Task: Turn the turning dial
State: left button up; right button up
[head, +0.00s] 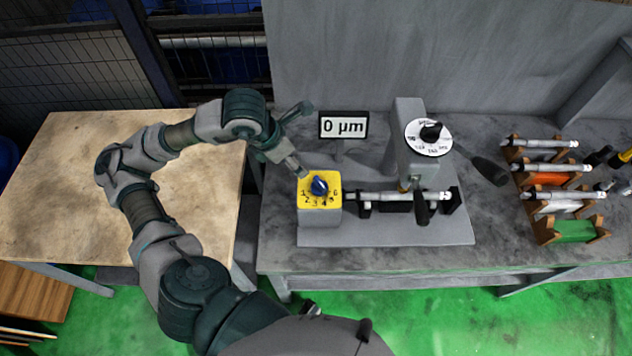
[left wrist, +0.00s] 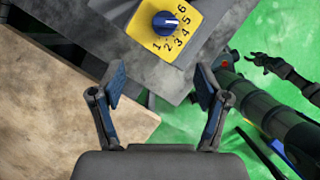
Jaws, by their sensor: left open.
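The turning dial (head: 319,186) is a blue knob on a yellow plate numbered 1 to 6, on top of a grey block. It also shows at the top of the left wrist view (left wrist: 165,23), with a white mark on the knob; which number it points to is unclear. My left gripper (head: 302,141) is open and empty, behind and slightly left of the dial in the head view. In the left wrist view its two fingers (left wrist: 160,87) are spread apart below the dial, not touching it. My right gripper (left wrist: 261,63) shows small at the right of that view.
A display reading 0 µm (head: 343,125) stands behind the dial. A grinder column with a white scale dial (head: 429,137) and black handles stands to the right, beside a clamped shaft (head: 400,197). Racked shafts (head: 550,168) are farther right. A wooden table (head: 60,190) is at left.

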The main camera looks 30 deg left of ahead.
pick_arm(q)
send_near(318, 182)
notch_tip(318, 182, down, 2)
jog(key=d, duration=0.1)
jog(key=x, duration=0.2)
jog(key=a+x, duration=0.1)
jog(key=x, duration=0.5)
jog(key=shift+w+a, duration=0.2)
jog(key=shift+w, duration=0.25)
jog(key=shift+w+d+f, duration=0.1)
jog(key=shift+d+f, duration=0.15)
jog(key=shift+f, duration=0.05)
jog(key=shift+d+r, duration=0.1)
jog(key=shift+d, duration=0.2)
jog(key=c, duration=0.9)
jog(key=shift+a, duration=0.1)
jog(key=shift+c, duration=1.1)
jog(key=shift+a+b, duration=0.1)
jog(key=shift+b, duration=0.2)
pick_arm(e)
jog(key=shift+w+d+r, duration=0.1)
jog(key=shift+w+r, duration=0.05)
jog(key=shift+w, duration=0.6)
